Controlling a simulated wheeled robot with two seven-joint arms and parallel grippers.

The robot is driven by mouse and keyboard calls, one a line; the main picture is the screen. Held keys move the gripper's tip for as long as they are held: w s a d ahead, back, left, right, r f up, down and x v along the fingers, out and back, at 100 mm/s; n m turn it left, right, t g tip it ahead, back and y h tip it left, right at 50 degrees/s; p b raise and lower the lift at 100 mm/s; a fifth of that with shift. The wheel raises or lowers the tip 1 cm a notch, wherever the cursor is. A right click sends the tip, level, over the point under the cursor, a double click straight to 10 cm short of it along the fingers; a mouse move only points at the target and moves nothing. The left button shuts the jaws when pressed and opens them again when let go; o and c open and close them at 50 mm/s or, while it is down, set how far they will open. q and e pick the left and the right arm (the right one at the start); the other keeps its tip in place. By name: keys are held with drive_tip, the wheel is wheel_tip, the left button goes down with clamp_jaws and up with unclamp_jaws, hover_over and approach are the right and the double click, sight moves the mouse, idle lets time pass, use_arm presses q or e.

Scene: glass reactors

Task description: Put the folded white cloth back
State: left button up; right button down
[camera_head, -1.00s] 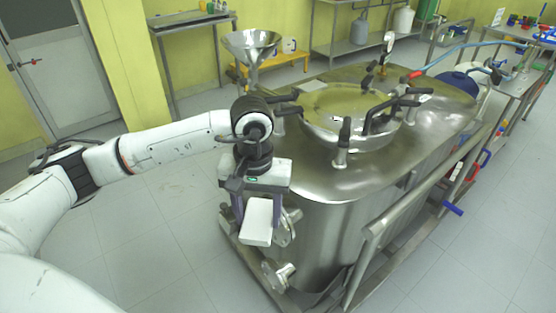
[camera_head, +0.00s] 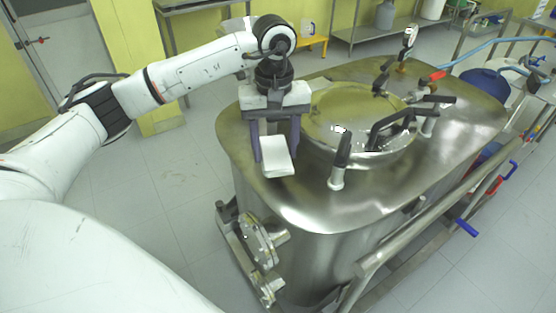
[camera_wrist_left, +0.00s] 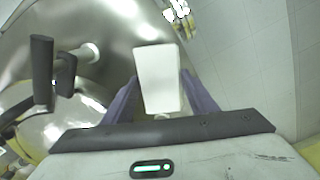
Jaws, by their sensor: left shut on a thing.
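The folded white cloth (camera_head: 277,157) is a small white block between the fingers of my left gripper (camera_head: 275,148). The gripper is shut on it and points down over the left end of the steel reactor top (camera_head: 262,193). In the left wrist view the cloth (camera_wrist_left: 159,78) sits between the two purple fingers (camera_wrist_left: 160,98). I cannot tell whether the cloth touches the steel below it. My right gripper is not in view.
The round reactor lid (camera_head: 355,118) with black clamp handles (camera_head: 343,150) stands just right of the gripper. A steel rail (camera_head: 440,210) runs along the right side. Pipe flanges (camera_head: 262,238) stick out low at the front left. The floor at left is clear.

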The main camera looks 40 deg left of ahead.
sight(275, 151)
use_arm(q)
drive_tip(key=shift+f, duration=2.65)
drive_tip(key=o, duration=1)
drive_tip(key=shift+r, duration=0.1)
wheel_tip(275, 151, up, 12)
drive_tip(key=shift+r+b, duration=0.1)
drive_tip(key=shift+b, duration=0.25)
